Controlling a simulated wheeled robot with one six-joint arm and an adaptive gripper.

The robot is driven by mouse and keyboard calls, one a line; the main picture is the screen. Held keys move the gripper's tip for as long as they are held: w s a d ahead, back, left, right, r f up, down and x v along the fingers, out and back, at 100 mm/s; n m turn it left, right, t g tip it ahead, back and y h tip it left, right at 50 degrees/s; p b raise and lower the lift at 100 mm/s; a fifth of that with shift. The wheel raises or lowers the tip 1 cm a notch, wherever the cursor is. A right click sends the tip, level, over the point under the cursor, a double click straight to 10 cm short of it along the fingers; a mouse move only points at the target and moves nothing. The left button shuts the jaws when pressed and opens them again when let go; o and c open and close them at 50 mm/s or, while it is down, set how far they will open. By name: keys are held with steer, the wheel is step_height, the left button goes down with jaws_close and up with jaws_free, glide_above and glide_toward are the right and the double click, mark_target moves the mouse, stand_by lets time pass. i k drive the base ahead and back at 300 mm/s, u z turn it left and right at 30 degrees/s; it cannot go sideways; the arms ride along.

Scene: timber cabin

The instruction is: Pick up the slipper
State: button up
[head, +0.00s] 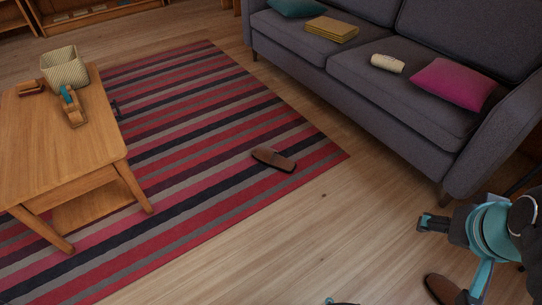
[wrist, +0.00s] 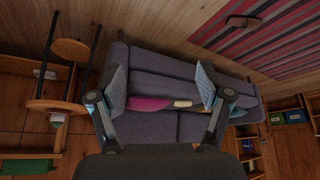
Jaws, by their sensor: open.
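A brown slipper (head: 273,159) lies flat on the striped rug (head: 190,150), close to its right edge, in the head view. It also shows near the top of the wrist view (wrist: 243,22). A second brown slipper-like thing (head: 443,289) is on the bare floor at the bottom right of the head view, partly hidden by my arm. My gripper (head: 428,223) is at the right of the head view, well apart from the slipper on the rug. In the wrist view my gripper (wrist: 160,84) has its fingers spread wide with nothing held; the sofa shows behind them.
A grey sofa (head: 345,88) holds a magenta cushion (head: 455,83), a white roll (head: 387,63) and folded yellow cloth (head: 331,29). A wooden table (head: 60,130) at left carries a basket (head: 64,68) and tape dispenser (head: 72,107). Bare floor (head: 330,220) between rug and arm is clear.

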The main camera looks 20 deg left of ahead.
mark_target(270, 157)
steer(key=u, duration=0.5)
steer(key=k, duration=0.6)
steer(key=u, duration=1.3)
steer(key=i, duration=2.45)
steer(key=z, duration=0.6)
